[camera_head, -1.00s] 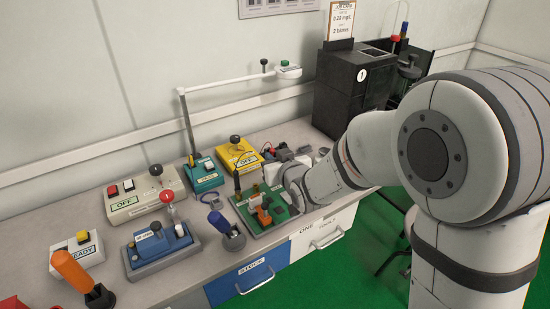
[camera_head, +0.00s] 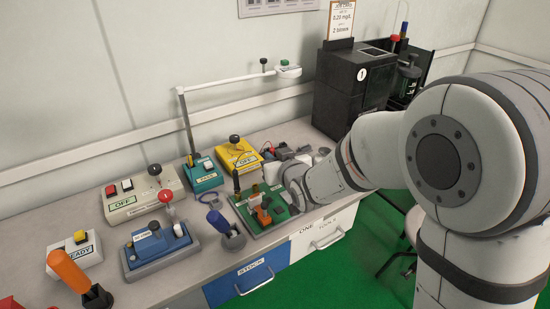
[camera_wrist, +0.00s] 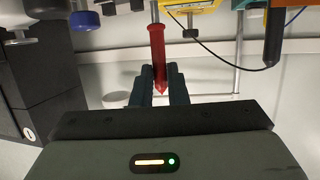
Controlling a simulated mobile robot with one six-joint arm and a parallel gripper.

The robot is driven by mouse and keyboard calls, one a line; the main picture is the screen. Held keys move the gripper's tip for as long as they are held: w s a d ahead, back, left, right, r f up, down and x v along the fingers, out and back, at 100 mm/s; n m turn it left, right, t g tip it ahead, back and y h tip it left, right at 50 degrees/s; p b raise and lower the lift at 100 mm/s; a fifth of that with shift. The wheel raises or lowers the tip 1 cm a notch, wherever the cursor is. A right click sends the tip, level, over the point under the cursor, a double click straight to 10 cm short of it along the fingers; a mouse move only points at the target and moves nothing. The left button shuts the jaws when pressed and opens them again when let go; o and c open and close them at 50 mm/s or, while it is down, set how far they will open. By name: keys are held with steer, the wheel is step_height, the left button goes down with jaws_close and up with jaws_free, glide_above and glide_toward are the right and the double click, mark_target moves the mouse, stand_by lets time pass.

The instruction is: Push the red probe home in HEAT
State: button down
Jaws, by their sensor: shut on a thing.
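The red probe (camera_wrist: 157,50) shows in the wrist view, with a thin metal rod at its upper end and its pointed lower end between my fingers. My gripper (camera_wrist: 160,84) is shut on it. In the head view my arm's end is over the right edge of a green board (camera_head: 283,212) with orange parts on it. The fingers and the probe are hidden there by my wrist. I cannot make out the HEAT label or socket in either view.
A black unit (camera_head: 347,98) stands at the back right.

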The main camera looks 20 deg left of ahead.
steer(key=shift+f+b, duration=1.35)
steer(key=shift+b, duration=0.45)
stand_by(0.4)
steer(key=c, duration=1.3)
jaws_free()
steer(key=shift+c, duration=0.2)
steer(key=shift+r, duration=0.1)
steer(key=v, duration=0.7)
steer(key=shift+s+d+p, duration=0.25)
steer(key=shift+p, duration=0.15)
steer(key=shift+r, duration=0.1)
